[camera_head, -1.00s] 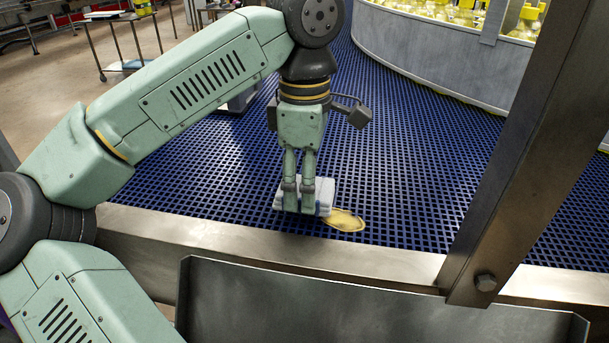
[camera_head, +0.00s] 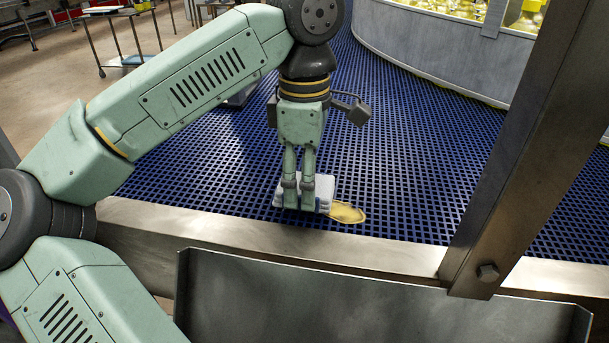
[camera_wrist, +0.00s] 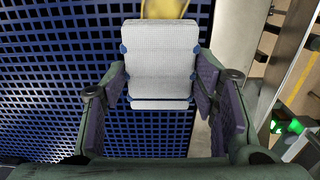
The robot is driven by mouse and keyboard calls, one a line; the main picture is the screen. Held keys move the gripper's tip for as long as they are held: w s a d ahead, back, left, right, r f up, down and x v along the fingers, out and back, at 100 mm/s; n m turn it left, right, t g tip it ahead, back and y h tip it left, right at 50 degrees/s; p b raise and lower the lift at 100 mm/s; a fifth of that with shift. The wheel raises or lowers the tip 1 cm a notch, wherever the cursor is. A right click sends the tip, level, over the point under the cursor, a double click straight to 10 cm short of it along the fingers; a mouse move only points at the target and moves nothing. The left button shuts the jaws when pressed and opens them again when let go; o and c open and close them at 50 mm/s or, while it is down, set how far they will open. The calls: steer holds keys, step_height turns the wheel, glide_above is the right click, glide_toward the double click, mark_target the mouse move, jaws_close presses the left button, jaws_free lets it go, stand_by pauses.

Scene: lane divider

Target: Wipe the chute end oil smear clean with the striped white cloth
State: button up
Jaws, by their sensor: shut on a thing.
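The striped white cloth (camera_head: 324,185) is a folded white pad with blue at its edges. My gripper (camera_head: 304,200) is shut on it and holds it low over the blue grid belt, near the belt's metal front edge. In the wrist view the cloth (camera_wrist: 160,62) lies between the fingers (camera_wrist: 162,95). The oil smear (camera_head: 347,213) is a glossy yellow patch just right of the cloth, partly hidden by it. It also shows at the top of the wrist view (camera_wrist: 164,8), beyond the cloth. I cannot tell whether the cloth touches the belt.
The blue belt (camera_head: 410,165) is open around the cloth. A metal edge rail (camera_head: 250,238) and a grey tray (camera_head: 380,300) lie in front. A slanted metal post (camera_head: 530,150) stands at the right. A curved grey wall (camera_head: 430,50) with yellow bottles is behind.

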mark_target(327, 186)
steer(key=shift+f+b, duration=0.55)
steer(key=shift+f, duration=0.25)
steer(key=shift+d, duration=0.1)
